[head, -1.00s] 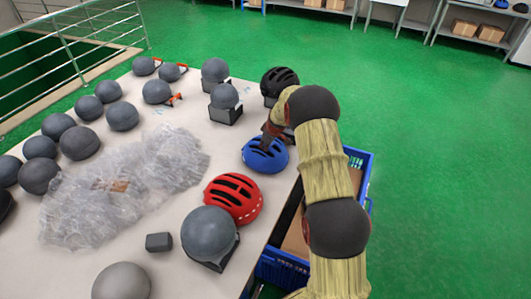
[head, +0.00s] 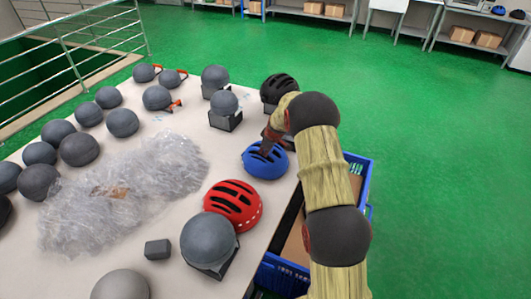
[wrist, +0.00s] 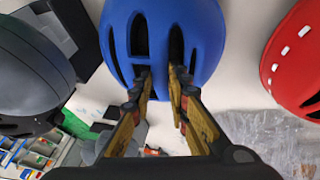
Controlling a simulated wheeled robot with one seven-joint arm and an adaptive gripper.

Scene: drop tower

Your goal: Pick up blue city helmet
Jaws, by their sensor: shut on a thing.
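The blue city helmet (head: 265,161) sits near the right edge of the white table, between the black helmet and the red helmet. It fills the top middle of the wrist view (wrist: 165,45), with its dark vent slots facing the fingers. My gripper (head: 268,148) reaches it from above. In the wrist view my gripper's two fingers (wrist: 160,80) have their tips in separate vents, shut on the strip of shell between them. I cannot tell whether the helmet is clear of the table.
The red helmet (head: 233,205) is close in front of the blue one, and the black helmet (head: 279,87) is behind it. Grey head forms (head: 208,242) and crumpled clear plastic (head: 125,195) cover much of the table (head: 190,135). A blue crate (head: 283,276) stands beside the right table edge.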

